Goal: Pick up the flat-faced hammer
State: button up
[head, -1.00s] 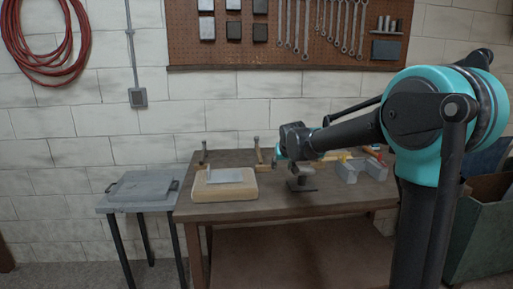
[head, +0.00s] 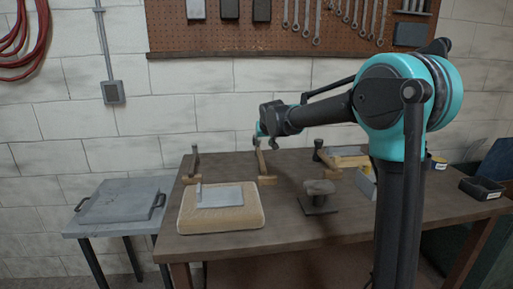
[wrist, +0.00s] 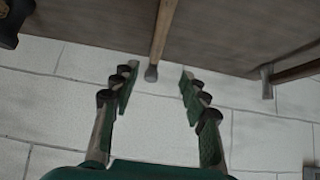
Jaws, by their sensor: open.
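Two hammer-like tools with wooden handles lie along the back of the bench in the head view: a middle one (head: 262,162) and a left one (head: 194,164). I cannot tell which is flat-faced. My gripper (head: 258,139) is above the far end of the middle one, its fingers mostly hidden. In the wrist view my gripper (wrist: 157,88) is open and empty. The middle tool's handle and grey end (wrist: 152,72) show between the two fingers, apparently apart from both. The left tool (wrist: 267,76) shows at the right of the wrist view.
A padded block with a grey plate (head: 240,217) lies on the bench (head: 285,222) at front left. A small dark stand (head: 319,196) is right of it. A dark-headed tool (head: 319,151) and grey blocks (head: 366,178) are farther right. The wall is close behind the bench.

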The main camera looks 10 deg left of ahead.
aim_at(260, 153)
jog(key=x, duration=1.2)
jog(key=shift+w+a, duration=0.1)
jog(key=shift+w, duration=0.25)
jog(key=shift+x, duration=2.7)
grip_shut()
